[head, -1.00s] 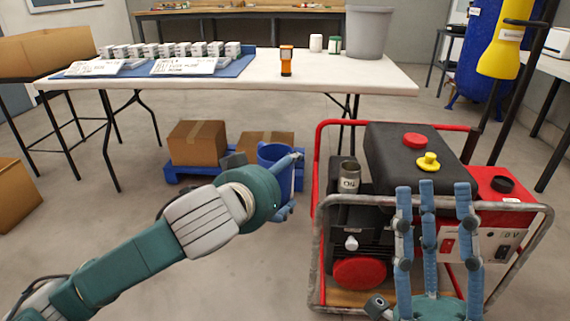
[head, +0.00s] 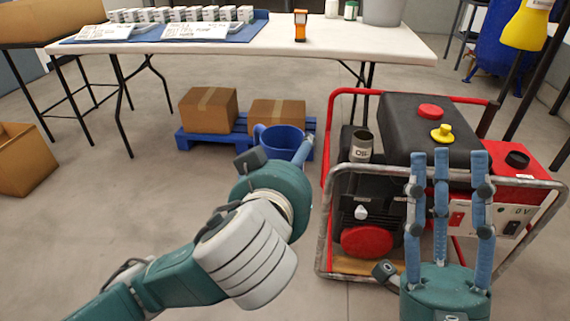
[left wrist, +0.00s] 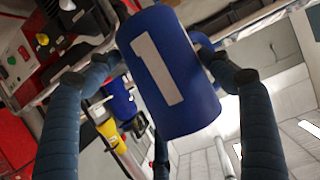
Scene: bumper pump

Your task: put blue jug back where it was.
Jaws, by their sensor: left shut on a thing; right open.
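The blue jug (head: 280,140) is in my left gripper (head: 300,150), left of the generator and partly hidden behind my left wrist in the head view. In the left wrist view the jug (left wrist: 168,75) fills the middle and shows a white number 1. The left gripper's fingers (left wrist: 160,65) close on it from both sides. The jug looks held above the floor. My right gripper (head: 448,165) is open and empty, its fingers pointing up in front of the generator (head: 425,125).
A metal oil can (head: 361,148) stands on the generator, inside a red and grey tube frame. A white table (head: 275,50) with boxes and an orange meter (head: 300,25) is behind. Under it, cardboard boxes (head: 208,108) sit on a blue pallet (head: 205,143).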

